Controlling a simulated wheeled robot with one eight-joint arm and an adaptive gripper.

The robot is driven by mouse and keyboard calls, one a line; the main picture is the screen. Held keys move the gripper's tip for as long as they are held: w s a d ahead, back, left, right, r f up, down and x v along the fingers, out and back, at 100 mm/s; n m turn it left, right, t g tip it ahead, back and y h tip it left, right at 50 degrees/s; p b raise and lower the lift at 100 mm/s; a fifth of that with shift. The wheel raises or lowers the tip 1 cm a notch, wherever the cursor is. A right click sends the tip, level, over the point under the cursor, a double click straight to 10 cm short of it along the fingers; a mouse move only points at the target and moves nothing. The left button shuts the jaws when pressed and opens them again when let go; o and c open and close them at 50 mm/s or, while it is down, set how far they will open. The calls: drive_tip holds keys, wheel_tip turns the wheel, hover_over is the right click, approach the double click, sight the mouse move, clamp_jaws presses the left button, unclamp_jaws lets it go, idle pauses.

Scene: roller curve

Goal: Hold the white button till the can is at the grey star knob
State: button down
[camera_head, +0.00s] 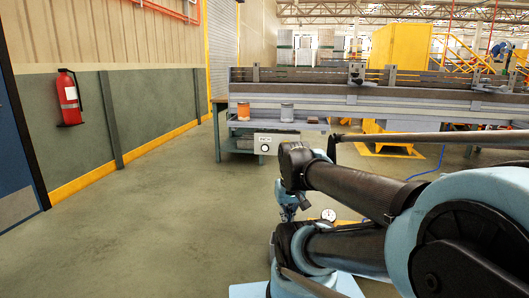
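A dark grey knob-like fitting (356,73) sits on the conveyor rail, right of both cans. I cannot tell whether it is star-shaped. My gripper (288,212) appears small and low, in front of and below the box, apart from it. Its fingers are too small and partly hidden by my arm.
The long conveyor (430,101) crosses the view from the middle to the right. A red fire extinguisher (69,98) hangs on the left wall. Yellow stands (400,46) are behind the conveyor. The floor (160,220) at left and centre is clear.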

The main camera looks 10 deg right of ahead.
sight(265, 151)
drive_tip(key=w+r+n+t, duration=0.1)
drive_tip(key=w+t, duration=0.2)
drive_tip(key=w, duration=2.1)
drive_tip(key=w+r+n+t, duration=0.1)
drive_tip(key=w+n+t, duration=0.1)
drive_tip(key=w, duration=2.3)
drive_tip(key=shift+w+a+r+t, duration=0.15)
drive_tip(key=shift+a+r+t, duration=0.3)
drive_tip(key=shift+t, duration=0.45)
drive_tip(key=shift+w+d, duration=0.45)
drive_tip(key=shift+w, duration=0.95)
drive_tip(key=shift+w+d, duration=0.5)
drive_tip(key=shift+w, duration=0.85)
drive_tip(key=shift+w+d, duration=0.45)
drive_tip(key=shift+w, duration=0.95)
drive_tip(key=shift+w, duration=0.15)
drive_tip(key=shift+w+d, duration=0.1)
drive_tip(key=shift+w, duration=0.1)
